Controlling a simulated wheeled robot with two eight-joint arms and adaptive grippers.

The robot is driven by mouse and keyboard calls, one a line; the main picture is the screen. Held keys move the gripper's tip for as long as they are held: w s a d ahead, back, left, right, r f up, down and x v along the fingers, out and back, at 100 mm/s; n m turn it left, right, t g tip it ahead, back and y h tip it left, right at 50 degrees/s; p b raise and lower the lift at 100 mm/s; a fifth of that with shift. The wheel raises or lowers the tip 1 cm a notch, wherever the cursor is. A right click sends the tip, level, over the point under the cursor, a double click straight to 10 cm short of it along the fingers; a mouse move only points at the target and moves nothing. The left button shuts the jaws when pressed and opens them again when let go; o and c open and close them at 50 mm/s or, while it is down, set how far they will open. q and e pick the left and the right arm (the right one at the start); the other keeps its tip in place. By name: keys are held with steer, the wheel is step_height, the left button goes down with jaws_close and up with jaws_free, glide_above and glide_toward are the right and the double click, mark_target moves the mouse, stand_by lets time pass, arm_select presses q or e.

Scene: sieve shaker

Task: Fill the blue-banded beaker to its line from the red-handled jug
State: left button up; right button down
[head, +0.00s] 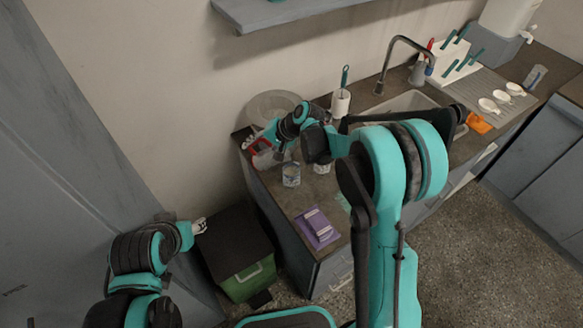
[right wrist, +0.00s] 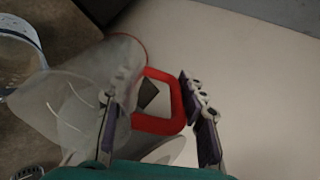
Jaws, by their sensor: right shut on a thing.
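The clear jug with the red handle (right wrist: 160,128) is in my right gripper (right wrist: 155,98), whose fingers sit on both sides of the handle. In the right wrist view its translucent body (right wrist: 75,105) lies slanted to the left. In the head view the jug (head: 264,160) is at the left end of the counter, partly hidden by my right arm. A clear beaker (head: 291,176) stands just right of it, with another (head: 321,166) beside that one. A round clear rim (right wrist: 22,45) shows at upper left. My left gripper (head: 200,226) is away from the counter.
A purple item (head: 317,228) lies near the counter's front edge. A grey round dish (head: 272,107) and a white holder with a brush (head: 340,103) stand behind. The sink (head: 410,102) is farther right. A green-fronted bin (head: 247,280) stands below left.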

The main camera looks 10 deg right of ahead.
mark_target(263, 151)
steer(key=shift+d+r+y, duration=0.15)
steer(key=shift+r+y, duration=0.15)
steer(key=shift+s+d+t+y+b, duration=0.2)
steer(key=shift+t+y+b, duration=0.2)
steer(key=shift+y+b, duration=0.3)
steer(key=shift+r, duration=0.1)
steer(key=shift+s+d+r+t+y+b, duration=0.15)
steer(key=shift+r+t+y+b, duration=0.1)
steer(key=shift+r+y, duration=0.15)
steer(key=shift+d+r+t+y+b, duration=0.15)
steer(key=shift+r+y+b, duration=0.1)
steer(key=shift+r+y, duration=0.15)
stand_by(1.9)
steer(key=shift+s+d+t+y+b, duration=0.2)
steer(key=shift+d+t+y+b, duration=0.2)
steer(key=shift+y+b, duration=0.55)
stand_by(3.2)
